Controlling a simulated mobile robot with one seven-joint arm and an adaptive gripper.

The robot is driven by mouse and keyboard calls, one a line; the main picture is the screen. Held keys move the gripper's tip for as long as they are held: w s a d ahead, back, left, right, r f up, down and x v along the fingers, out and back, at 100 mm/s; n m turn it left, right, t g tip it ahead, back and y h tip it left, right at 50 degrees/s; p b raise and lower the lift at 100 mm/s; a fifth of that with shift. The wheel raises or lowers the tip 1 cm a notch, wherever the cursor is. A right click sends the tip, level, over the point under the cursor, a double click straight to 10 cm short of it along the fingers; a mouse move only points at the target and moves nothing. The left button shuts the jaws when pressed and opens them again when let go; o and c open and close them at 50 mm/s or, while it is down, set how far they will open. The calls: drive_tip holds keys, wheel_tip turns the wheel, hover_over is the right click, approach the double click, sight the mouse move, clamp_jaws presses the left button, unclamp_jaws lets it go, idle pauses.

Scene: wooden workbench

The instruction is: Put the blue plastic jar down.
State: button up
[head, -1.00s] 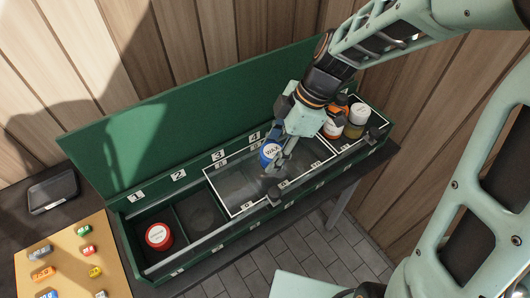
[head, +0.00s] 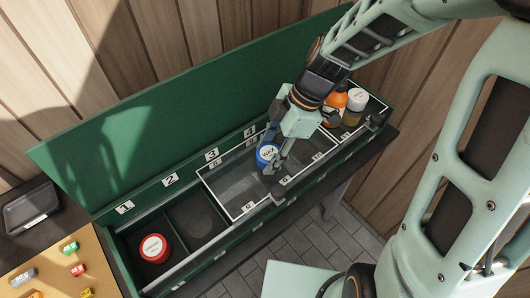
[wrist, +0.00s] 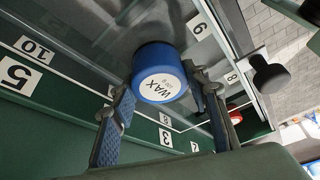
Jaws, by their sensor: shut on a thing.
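The blue jar (head: 267,156) has a white lid label reading WAX. It also shows in the wrist view (wrist: 160,72), between the two fingers. My gripper (head: 272,160) is shut on the jar and holds it over the middle of the green box (head: 110,130), in front of number 4. I cannot tell whether the jar touches the clear, white-edged panel below it. The jar's far side is hidden by the fingers.
A red-lidded jar (head: 153,248) stands in the front-left compartment; the compartment beside it looks empty. An orange bottle (head: 334,101) and a white-capped jar (head: 355,103) stand at the box's right end. A dark tray (head: 32,208) and a board with small coloured pieces (head: 55,268) lie left.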

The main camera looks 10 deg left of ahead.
drive_tip(key=shift+d+r, duration=0.1)
drive_tip(key=shift+f, duration=0.25)
drive_tip(key=o, duration=1.3)
drive_tip(key=shift+r, duration=0.1)
drive_tip(key=shift+r, duration=0.1)
drive_tip(key=shift+r, duration=0.2)
drive_tip(key=v, duration=1.1)
drive_tip(key=shift+w+d+r+p, duration=0.1)
drive_tip(key=shift+d+r+p, duration=0.15)
drive_tip(key=shift+r+p, duration=0.1)
